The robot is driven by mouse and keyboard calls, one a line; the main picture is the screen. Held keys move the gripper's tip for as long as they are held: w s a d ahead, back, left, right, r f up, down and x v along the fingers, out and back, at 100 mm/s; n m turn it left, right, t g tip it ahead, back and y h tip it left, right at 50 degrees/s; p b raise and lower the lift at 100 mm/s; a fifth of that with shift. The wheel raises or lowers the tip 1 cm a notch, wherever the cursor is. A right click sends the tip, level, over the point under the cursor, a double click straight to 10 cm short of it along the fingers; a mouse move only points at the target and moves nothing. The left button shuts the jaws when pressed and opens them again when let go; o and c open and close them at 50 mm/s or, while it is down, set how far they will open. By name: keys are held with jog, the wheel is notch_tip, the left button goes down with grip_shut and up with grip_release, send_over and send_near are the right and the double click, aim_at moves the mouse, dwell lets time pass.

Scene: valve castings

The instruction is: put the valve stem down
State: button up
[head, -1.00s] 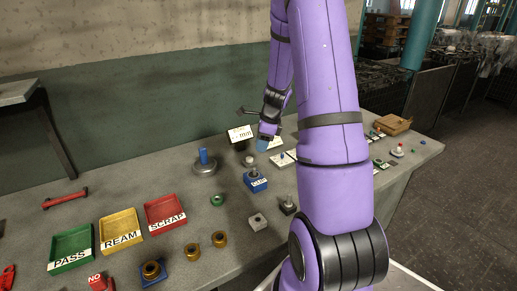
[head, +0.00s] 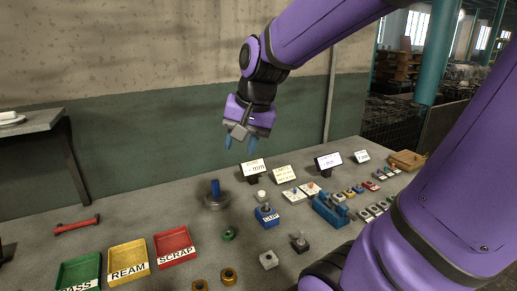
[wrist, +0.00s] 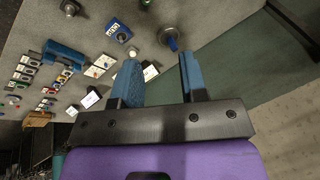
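My gripper (head: 240,143) is raised well above the bench against the wall. Its two blue fingers stand apart in the wrist view (wrist: 158,80), with nothing held between them. A blue block with a white label (head: 267,217) stands mid-bench with a small grey metal piece (head: 267,207) upright in it. It also shows in the wrist view (wrist: 121,36). I cannot tell for sure which piece is the valve stem. A round grey base with a blue post (head: 215,188) stands left of the block.
Green, yellow (head: 128,262) and red (head: 174,246) trays line the front left. A blue fixture (head: 330,210), small displays (head: 254,170) and several small parts fill the right. A red bar (head: 76,225) lies at the left. A shelf (head: 30,122) juts out at upper left.

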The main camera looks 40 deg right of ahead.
jog(key=s+a+r+n+t, duration=0.1)
jog(key=s+a+r+n, duration=0.2)
jog(key=s+n, duration=0.5)
jog(key=shift+s+a+h, duration=0.4)
jog(key=shift+s+a, duration=0.2)
jog(key=shift+s, duration=0.5)
